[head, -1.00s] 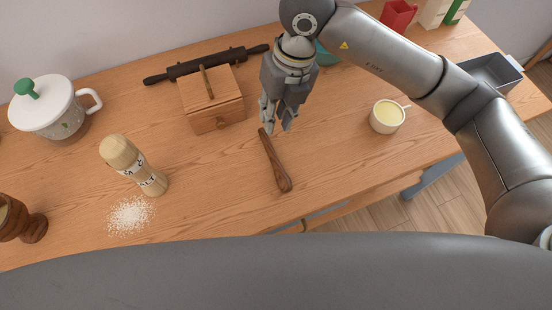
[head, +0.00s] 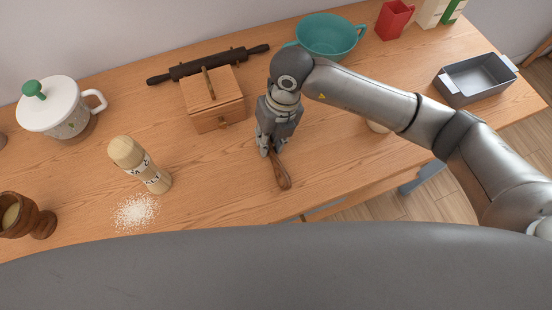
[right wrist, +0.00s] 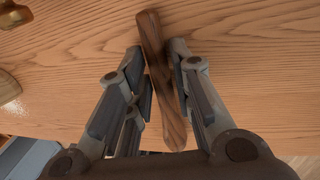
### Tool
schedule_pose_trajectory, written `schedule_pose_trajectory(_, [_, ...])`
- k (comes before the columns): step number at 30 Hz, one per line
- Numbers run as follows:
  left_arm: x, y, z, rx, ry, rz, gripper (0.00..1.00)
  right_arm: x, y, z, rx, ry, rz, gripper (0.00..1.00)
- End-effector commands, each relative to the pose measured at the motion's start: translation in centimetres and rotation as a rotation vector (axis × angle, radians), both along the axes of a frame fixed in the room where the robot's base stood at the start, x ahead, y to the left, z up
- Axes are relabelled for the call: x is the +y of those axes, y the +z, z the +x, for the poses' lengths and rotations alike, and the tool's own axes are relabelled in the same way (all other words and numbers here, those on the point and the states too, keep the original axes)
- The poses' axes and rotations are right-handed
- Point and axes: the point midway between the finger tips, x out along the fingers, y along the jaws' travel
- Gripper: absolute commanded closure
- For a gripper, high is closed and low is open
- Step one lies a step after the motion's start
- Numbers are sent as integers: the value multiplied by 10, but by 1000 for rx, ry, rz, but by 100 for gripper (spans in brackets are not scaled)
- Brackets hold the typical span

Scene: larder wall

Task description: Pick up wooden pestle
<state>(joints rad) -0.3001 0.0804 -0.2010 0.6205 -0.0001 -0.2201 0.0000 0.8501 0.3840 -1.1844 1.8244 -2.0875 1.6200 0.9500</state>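The wooden pestle (head: 282,173) is a dark brown rod lying on the wooden table in front of the small wooden box. My right gripper (head: 270,152) points down over the pestle's far end and hides that end in the head view. In the right wrist view the pestle (right wrist: 157,60) lies lengthwise between the two fingers of the right gripper (right wrist: 157,55). The fingers are apart, one on each side, with narrow gaps showing beside the pestle. My left gripper is in neither view.
The wooden box (head: 213,100) and a dark rolling pin (head: 208,64) are behind. A pepper mill (head: 140,165) stands left beside spilled white grains (head: 136,211). A teal bowl (head: 328,36) and grey pan (head: 476,78) are at the back right. My arm mostly hides a cup (head: 377,127).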

Motion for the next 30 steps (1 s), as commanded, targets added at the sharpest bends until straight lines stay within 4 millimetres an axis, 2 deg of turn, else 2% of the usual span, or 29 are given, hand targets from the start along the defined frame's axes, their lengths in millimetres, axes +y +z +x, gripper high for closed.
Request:
schedule_pose_trajectory(1, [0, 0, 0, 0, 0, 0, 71, 0, 0, 0, 0, 0, 0, 86])
schedule_pose_trajectory(4, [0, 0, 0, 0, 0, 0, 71, 0, 0, 0, 0, 0, 0, 99])
schedule_pose_trajectory(5, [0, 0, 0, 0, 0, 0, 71, 0, 0, 0, 0, 0, 0, 100])
schedule_pose_trajectory(17, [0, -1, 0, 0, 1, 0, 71, 1, 5, 1, -3, 0, 2, 100])
schedule_pose_trajectory(20, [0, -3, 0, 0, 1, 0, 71, 1, 13, 1, -3, 1, 3, 100])
schedule_pose_trajectory(24, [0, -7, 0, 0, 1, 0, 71, 1, 33, 0, -5, 3, 3, 100])
schedule_pose_trajectory(30, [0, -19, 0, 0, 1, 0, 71, 19, 68, -27, -7, 9, 5, 100])
